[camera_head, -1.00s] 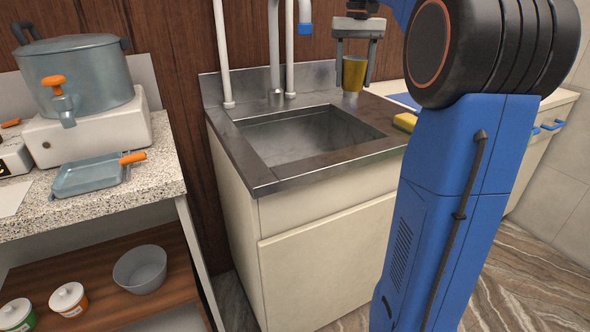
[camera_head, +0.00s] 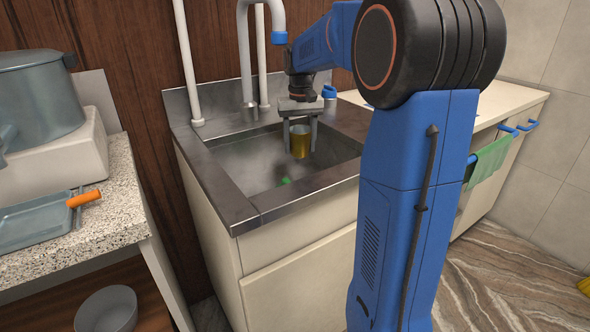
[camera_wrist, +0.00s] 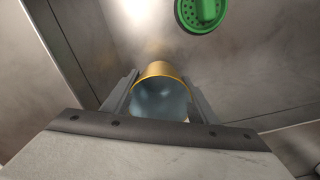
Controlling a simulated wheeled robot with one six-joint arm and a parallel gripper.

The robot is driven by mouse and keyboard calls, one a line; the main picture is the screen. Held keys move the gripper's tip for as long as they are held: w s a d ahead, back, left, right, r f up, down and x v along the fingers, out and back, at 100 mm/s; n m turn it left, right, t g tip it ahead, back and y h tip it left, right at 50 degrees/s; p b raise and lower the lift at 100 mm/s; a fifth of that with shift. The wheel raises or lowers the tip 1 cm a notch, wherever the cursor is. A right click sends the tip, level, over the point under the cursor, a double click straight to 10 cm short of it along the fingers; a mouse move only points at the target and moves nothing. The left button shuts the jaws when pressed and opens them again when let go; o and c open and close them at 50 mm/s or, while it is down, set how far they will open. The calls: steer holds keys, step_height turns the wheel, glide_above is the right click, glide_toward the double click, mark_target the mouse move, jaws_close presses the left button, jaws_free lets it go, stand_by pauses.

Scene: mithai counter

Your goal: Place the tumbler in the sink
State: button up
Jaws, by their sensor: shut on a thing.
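The tumbler (camera_head: 300,142) is a yellow-gold cup, upright in the head view. My gripper (camera_head: 300,135) is shut on it, with one finger on each side. Both are within the outline of the sink (camera_head: 232,170), over the right part of its steel basin. In the wrist view, the tumbler (camera_wrist: 160,92) shows its gold rim and bluish inside between the two fingers (camera_wrist: 160,100). I cannot tell whether its base touches the basin floor.
A green round item (camera_wrist: 201,12) lies on the basin floor; part of it shows in the head view (camera_head: 285,181). The tap (camera_head: 243,50) rises behind the basin. A granite counter (camera_head: 110,205) with a pot (camera_head: 40,95) stands left. A green cloth (camera_head: 490,160) hangs at right.

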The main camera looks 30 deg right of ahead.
mark_target(300, 126)
steer(key=shift+f, duration=3.15)
steer(key=shift+f, duration=0.2)
steer(key=o, duration=1.1)
steer(key=shift+c, duration=0.2)
steer(key=shift+r, duration=0.1)
step_height(300, 126, up, 12)
steer(key=shift+r, duration=0.1)
